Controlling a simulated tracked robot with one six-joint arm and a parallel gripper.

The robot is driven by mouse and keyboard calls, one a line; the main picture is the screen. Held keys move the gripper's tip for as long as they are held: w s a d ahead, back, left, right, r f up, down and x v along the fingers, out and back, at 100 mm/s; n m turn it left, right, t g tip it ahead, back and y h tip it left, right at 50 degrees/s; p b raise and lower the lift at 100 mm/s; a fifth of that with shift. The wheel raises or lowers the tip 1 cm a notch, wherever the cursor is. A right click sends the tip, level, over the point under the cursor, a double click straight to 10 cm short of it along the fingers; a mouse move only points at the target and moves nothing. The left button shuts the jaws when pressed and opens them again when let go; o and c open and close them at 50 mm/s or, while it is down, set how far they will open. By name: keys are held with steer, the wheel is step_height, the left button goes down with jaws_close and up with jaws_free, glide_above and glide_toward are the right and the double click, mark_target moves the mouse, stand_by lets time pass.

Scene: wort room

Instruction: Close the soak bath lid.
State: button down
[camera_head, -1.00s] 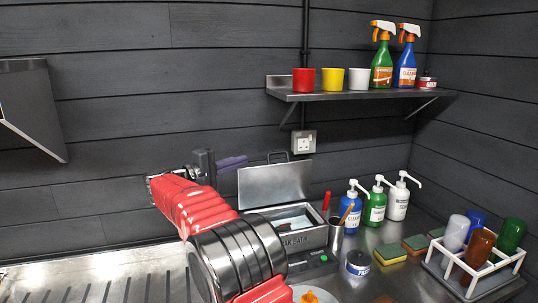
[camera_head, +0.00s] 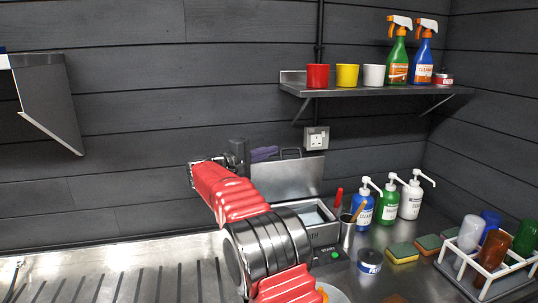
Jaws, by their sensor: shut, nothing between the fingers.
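The soak bath (camera_head: 322,233) is a steel box on the worktop, partly hidden behind my arm. Its steel lid (camera_head: 295,178) stands open and upright at the back, with a dark handle (camera_head: 290,152) on its top edge. My gripper (camera_head: 266,153) has purple fingers that look shut and empty. It is at the lid's upper left corner, just left of the handle. I cannot tell whether it touches the lid or whether it is behind it.
Right of the bath are a steel cup (camera_head: 347,231) with tools, several pump bottles (camera_head: 388,202), a round tin (camera_head: 370,261), sponges (camera_head: 402,252) and a white bottle rack (camera_head: 463,268). A shelf (camera_head: 375,91) with cups and sprays hangs above. The drainboard (camera_head: 120,275) at left is clear.

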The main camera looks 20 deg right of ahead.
steer(key=shift+x, duration=1.05)
